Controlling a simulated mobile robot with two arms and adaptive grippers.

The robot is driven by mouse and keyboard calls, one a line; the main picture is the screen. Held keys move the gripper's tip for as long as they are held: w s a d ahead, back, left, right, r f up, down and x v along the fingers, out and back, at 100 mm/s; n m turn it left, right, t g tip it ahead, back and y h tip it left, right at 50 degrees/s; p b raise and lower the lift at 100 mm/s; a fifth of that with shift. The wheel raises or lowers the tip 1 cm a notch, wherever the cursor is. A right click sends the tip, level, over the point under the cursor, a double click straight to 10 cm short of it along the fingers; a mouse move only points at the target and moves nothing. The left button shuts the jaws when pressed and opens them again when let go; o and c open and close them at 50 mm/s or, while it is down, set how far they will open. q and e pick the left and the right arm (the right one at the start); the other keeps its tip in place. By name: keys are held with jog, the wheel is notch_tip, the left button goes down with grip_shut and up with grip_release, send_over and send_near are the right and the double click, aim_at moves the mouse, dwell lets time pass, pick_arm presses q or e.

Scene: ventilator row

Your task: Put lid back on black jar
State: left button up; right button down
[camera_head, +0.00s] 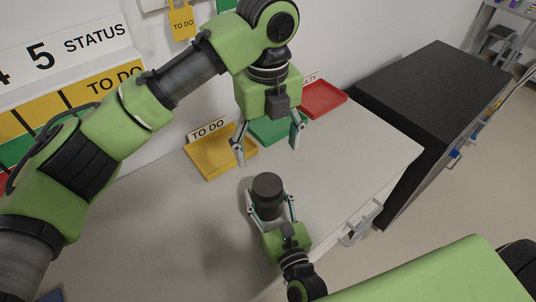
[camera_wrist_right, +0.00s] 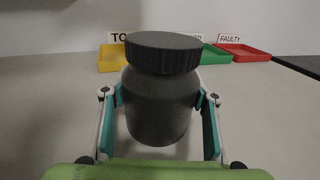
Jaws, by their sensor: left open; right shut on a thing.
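The black jar (camera_head: 268,209) stands upright on the light table. My right gripper (camera_head: 269,197) is shut on it, with one finger on each side of the body. The ribbed black lid (camera_head: 267,183) rests on the mouth of the jar. In the right wrist view the lid (camera_wrist_right: 163,52) sits over the jar body (camera_wrist_right: 160,110) and looks slightly lower on its right; I cannot tell whether it is screwed tight. My left gripper (camera_head: 268,152) is open and empty, pointing down above and just beyond the jar, clear of the lid.
A yellow tray (camera_head: 213,172) labelled TO DO, a green tray (camera_head: 270,130) and a red tray (camera_head: 322,107) line the back of the table. A dark-topped cabinet (camera_head: 435,80) stands beyond the right. The table left of the jar is clear.

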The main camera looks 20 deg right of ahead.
jog(key=c, duration=0.8)
grip_release()
jog(key=s, duration=1.2)
jog(key=shift+d, duration=0.1)
